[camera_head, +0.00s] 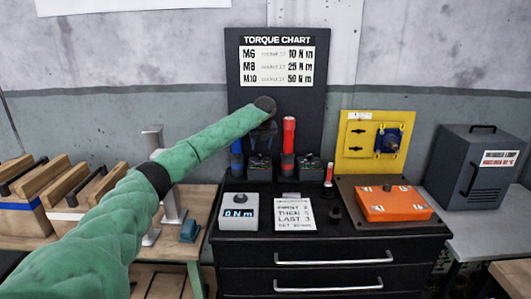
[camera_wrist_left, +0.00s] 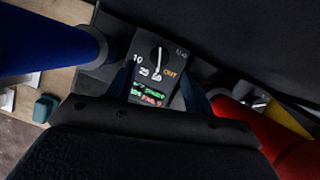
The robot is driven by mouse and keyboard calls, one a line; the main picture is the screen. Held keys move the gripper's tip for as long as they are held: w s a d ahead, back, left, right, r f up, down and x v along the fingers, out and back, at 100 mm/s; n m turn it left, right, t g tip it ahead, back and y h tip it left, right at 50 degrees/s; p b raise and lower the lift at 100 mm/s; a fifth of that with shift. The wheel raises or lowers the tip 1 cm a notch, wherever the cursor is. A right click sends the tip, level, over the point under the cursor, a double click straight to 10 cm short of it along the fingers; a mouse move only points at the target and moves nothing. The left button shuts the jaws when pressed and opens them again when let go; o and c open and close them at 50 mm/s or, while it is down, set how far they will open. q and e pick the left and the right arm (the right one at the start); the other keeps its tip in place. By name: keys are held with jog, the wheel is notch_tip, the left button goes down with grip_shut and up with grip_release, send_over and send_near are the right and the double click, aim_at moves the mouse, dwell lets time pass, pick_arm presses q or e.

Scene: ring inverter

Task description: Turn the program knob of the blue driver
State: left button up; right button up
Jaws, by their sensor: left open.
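The blue driver (camera_head: 237,158) stands upright at the left of the dark bench top, and its blue body fills the upper left of the left wrist view (camera_wrist_left: 45,40). A small black control box (camera_head: 259,168) stands just right of it. In the wrist view its face has a dark knob (camera_wrist_left: 157,57) with a pale pointer, marks around it including "10" and "OUT", and green and red lit text below. My left gripper (camera_head: 263,134) is open, above the box and between the blue and red drivers. In the wrist view its fingers (camera_wrist_left: 160,92) flank the box face. Finger contact with the knob cannot be made out.
The red driver (camera_head: 289,136) stands close right of my left gripper. A second control box (camera_head: 309,168) is beside it. A torque chart board (camera_head: 277,88) rises behind. A grey display box (camera_head: 239,211) and a note card (camera_head: 294,213) lie in front. An orange case (camera_head: 394,204) is right.

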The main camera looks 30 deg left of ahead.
aim_at(260, 155)
pick_arm(q)
jog(key=x, duration=0.3)
jog(key=shift+a+f+p, duration=0.1)
jog(key=shift+f+p, duration=0.2)
jog(key=shift+p, duration=0.1)
jog(key=shift+x, duration=0.85)
pick_arm(e)
jog(key=d+r, duration=0.1)
jog(key=r, duration=0.1)
jog(key=shift+s+d+r, duration=0.3)
jog(key=shift+d, duration=0.1)
pick_arm(q)
jog(key=shift+c, duration=0.2)
pick_arm(e)
jog(key=shift+s+h, duration=0.1)
jog(key=shift+h, duration=0.2)
pick_arm(q)
jog(key=c, duration=0.9)
pick_arm(e)
jog(key=shift+d+f, duration=0.15)
jog(key=shift+f, duration=0.2)
